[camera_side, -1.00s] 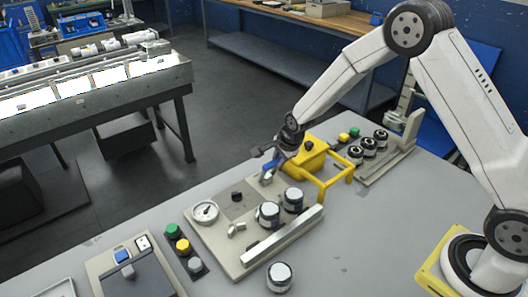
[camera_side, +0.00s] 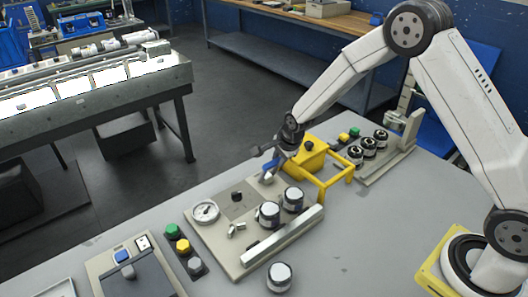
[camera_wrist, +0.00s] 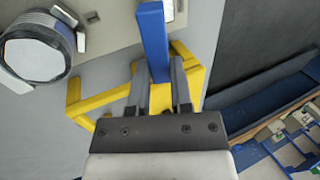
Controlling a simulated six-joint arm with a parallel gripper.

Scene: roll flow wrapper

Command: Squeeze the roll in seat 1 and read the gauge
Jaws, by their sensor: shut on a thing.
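My gripper (camera_wrist: 160,92) is shut on a blue lever handle (camera_wrist: 153,40), held between its two grey fingers. In the side view, my gripper (camera_side: 275,160) and the blue lever (camera_side: 268,172) are at the far corner of a beige base plate (camera_side: 222,240). Two upright white-and-black rolls (camera_side: 268,214) (camera_side: 292,199) stand on this plate. One also shows large in the wrist view (camera_wrist: 36,50). I cannot tell which seat is 1. The round white gauge (camera_side: 206,211) is at the plate's left; its reading is too small to make out.
Green, yellow and grey buttons (camera_side: 183,246) are at left. Several dark rolls (camera_side: 369,147) stand at the back right. The table's front right is clear.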

